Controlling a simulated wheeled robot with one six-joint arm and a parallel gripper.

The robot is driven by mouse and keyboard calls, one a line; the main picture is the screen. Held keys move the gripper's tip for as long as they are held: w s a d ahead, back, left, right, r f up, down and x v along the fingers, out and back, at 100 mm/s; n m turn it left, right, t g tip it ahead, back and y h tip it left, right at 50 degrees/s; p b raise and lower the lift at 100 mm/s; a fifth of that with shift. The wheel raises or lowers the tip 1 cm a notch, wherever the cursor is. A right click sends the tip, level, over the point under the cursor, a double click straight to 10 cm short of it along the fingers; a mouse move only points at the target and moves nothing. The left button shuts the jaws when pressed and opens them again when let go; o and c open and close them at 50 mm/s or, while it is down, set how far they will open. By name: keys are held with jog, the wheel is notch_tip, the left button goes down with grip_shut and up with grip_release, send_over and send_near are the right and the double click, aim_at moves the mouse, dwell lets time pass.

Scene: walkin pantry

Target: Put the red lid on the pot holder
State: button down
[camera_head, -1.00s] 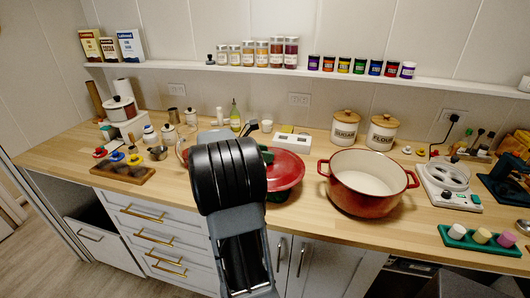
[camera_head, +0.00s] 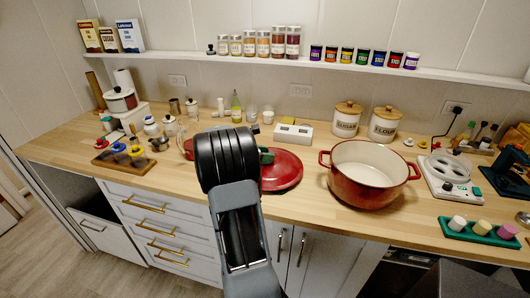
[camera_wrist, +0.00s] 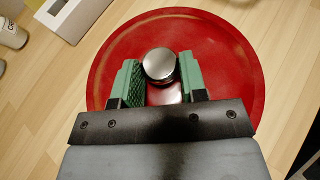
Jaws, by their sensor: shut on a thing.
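The round red lid (camera_head: 284,174) is at the middle of the counter, left of the red pot. In the wrist view the lid (camera_wrist: 225,60) fills most of the picture, with a silver knob (camera_wrist: 159,65) at its centre. My gripper (camera_wrist: 160,82) has its green fingers on either side of the knob and is shut on it. In the head view my arm covers the lid's left part. The lid looks about level and close to the counter; I cannot tell if it touches anything. No pot holder shows now; the lid or arm may hide it.
The large red pot (camera_head: 366,176) stands open just right of the lid. Counter front of the pot is bare.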

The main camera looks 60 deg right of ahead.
jog(key=c, duration=1.1)
grip_release()
jog(key=shift+f, duration=0.2)
jog(key=o, duration=0.4)
jog(key=shift+o, duration=0.2)
jog(key=shift+r, duration=0.1)
jog(key=shift+r, duration=0.25)
jog(key=v, duration=1.2)
jog(key=s+a+f+m+t+y, duration=0.1)
jog(key=s+a+m+t+y, duration=0.1)
jog(key=a, duration=0.9)
jog(key=s+a+f+m+t+y, duration=0.2)
jog(key=a+m+t+y, duration=0.3)
jog(key=a, duration=0.6)
jog(key=s+a+f+m+t+y, duration=0.2)
jog(key=s+a+m+t+y, duration=0.1)
jog(key=a, duration=0.9)
jog(key=shift+s+m+t+y, duration=0.3)
jog(key=shift+s+m+y, duration=0.1)
jog(key=shift+m+y, duration=0.3)
